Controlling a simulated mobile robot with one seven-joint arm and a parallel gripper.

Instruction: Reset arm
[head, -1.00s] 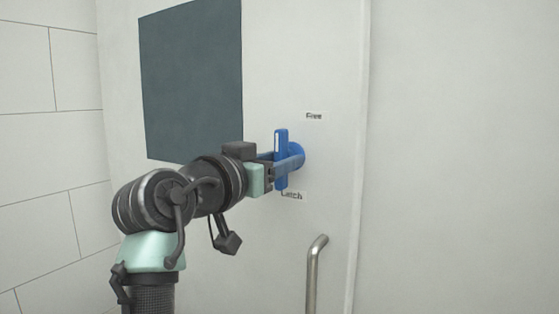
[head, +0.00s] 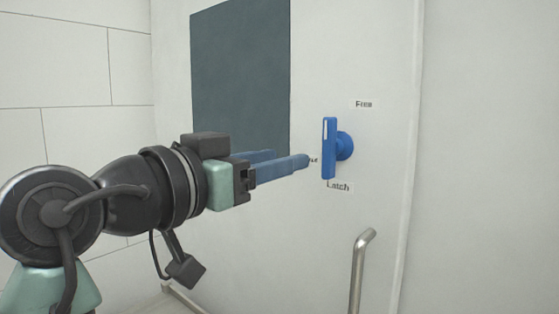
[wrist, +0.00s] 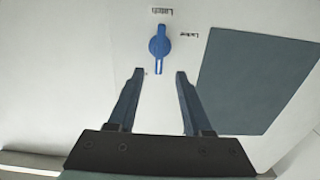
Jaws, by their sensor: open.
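A blue rotary knob (head: 329,150) with an upright bar sits on a white door panel (head: 370,210). A white mark shows near the top of the bar. A "Free" label (head: 364,104) is above the knob and a "Latch" label (head: 340,187) is below it. My gripper (head: 290,158) is open, with blue fingers pointing toward the knob from the left, apart from it. In the wrist view the knob (wrist: 160,45) lies ahead of the gap between my empty fingers (wrist: 160,72).
A dark grey panel (head: 240,75) is on the door, left of the knob and behind my gripper. A metal bar handle (head: 359,270) stands out below the knob. A tiled wall (head: 60,60) is at the far left. Plain wall is at the right.

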